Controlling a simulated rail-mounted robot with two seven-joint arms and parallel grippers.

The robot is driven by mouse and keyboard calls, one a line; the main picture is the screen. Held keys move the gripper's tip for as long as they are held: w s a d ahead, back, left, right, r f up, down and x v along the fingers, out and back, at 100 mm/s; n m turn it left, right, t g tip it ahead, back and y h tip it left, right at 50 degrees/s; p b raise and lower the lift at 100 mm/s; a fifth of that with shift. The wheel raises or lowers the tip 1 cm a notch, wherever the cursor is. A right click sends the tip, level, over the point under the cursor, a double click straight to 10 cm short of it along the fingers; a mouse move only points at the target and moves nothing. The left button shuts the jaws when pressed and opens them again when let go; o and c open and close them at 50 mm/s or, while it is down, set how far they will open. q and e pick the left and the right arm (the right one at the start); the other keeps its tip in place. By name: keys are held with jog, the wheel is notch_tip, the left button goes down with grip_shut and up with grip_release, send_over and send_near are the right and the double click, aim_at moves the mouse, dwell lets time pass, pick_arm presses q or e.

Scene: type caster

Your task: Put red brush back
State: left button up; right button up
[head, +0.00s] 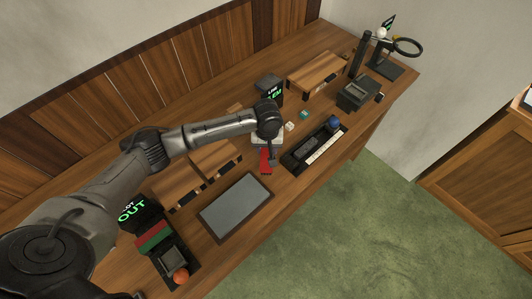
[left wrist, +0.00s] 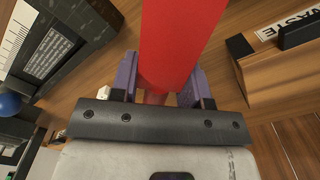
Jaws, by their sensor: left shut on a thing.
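The red brush (head: 265,162) shows as a red piece under my left gripper (head: 268,150), above the middle of the bench. In the left wrist view the red brush (left wrist: 180,40) is large and close, between the two purple fingers of my left gripper (left wrist: 158,88), which is shut on it. Its far end runs out of the top of that view. Whether it touches the bench top I cannot tell. My right gripper is not in view.
A dark tray (head: 300,169) with a blue ball (head: 333,122) lies right of the gripper. A grey mat (head: 236,207) lies in front. Wooden boxes (head: 180,185) stand left; a wooden box marked WASTE (left wrist: 285,75) shows at the wrist view's right. A black sign box (head: 268,86) stands behind.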

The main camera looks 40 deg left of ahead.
aim_at(266, 153)
pick_arm(q)
jog(key=shift+a+f, duration=0.15)
jog(key=shift+a, duration=0.1)
jog(key=shift+f+b, duration=0.4)
jog(key=shift+f, duration=1.6)
jog(key=o, duration=0.7)
jog(key=shift+f, duration=0.1)
notch_tip(266, 153, up, 12)
jog(key=shift+r+p, duration=0.15)
jog(key=shift+p, duration=0.85)
